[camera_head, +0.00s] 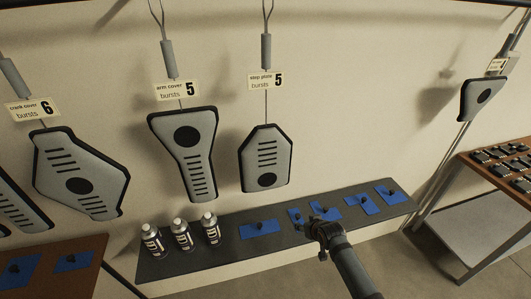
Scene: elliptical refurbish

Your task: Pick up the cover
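Several grey covers with black edges hang on cords along the wall. The crank cover (82,172) hangs at the left under a label with a 6. The arm cover (186,150) hangs right of it under a label with a 5. The frames do not show which cover the task means. My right gripper (322,219) is low over the dark shelf, right of and below these covers and apart from them. It is small and dark, so I cannot tell whether it is open or shut. My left gripper is not in view.
A step plate (265,158) hangs right of the arm cover. The dark shelf (230,259) bears several spray cans (181,235) and several blue pads (259,229). Another grey piece (481,97) hangs at the right, above a table of dark parts (505,160).

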